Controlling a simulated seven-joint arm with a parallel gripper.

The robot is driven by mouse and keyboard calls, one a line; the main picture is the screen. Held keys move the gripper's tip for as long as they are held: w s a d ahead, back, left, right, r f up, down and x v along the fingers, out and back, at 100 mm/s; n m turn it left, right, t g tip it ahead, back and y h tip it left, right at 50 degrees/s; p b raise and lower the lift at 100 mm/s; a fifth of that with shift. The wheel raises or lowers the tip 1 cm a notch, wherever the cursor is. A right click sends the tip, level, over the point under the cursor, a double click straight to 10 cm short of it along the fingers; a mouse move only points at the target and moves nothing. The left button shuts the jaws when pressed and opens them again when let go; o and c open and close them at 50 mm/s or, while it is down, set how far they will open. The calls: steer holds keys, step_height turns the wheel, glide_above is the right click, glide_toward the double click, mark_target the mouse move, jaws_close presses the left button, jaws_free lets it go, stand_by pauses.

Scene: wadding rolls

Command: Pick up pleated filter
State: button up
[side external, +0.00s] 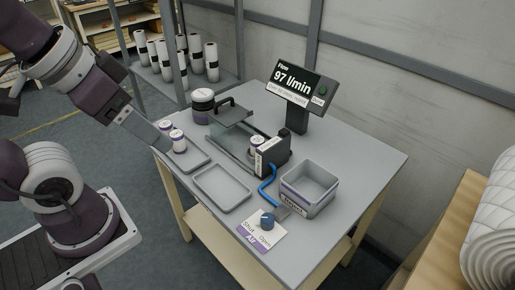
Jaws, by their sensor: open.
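Two short round pieces with white tops and dark purple bands stand at the table's left edge; the farther one (165,127) is partly hidden by my gripper, and the nearer one (178,141) stands on a small grey tray (196,163). A similar piece (257,142) sits at the rig beside the black block. I cannot tell which of these is the pleated filter. My gripper (162,148) comes in from the upper left and is beside the left pair. It is open; its fingertips are small here, and I see nothing held between them.
An empty shallow tray (221,188) lies at the front left. The right side is clear.

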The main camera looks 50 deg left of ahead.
steer(key=w+a+f+t+y, duration=0.1)
steer(key=w+a+f, duration=0.15)
steer(key=w, duration=0.55)
steer(key=w+a+f+y, duration=0.1)
steer(key=w+a, duration=0.3)
steer(key=w, duration=0.4)
steer(key=m+t+h, duration=0.3)
steer(key=t, duration=0.1)
glide_above(251, 144)
steer(key=s, duration=0.3)
step_height(251, 144, down, 16)
steer(key=f, duration=0.3)
steer(key=f+t, duration=0.1)
steer(key=f, duration=0.1)
steer(key=f+t+h, duration=0.1)
steer(key=f, duration=0.1)
steer(key=shift+s+f+n, duration=0.1)
steer(key=shift+s+n, duration=0.15)
steer(key=shift+n, duration=0.15)
steer(key=shift+s+d+f, duration=0.1)
steer(key=shift+s+f, duration=0.1)
steer(key=shift+f, duration=0.05)
steer(key=shift+f+t, duration=0.15)
steer(key=shift+t, duration=0.15)
steer(key=x, duration=0.7)
steer(key=shift+a, duration=0.25)
jaws_close()
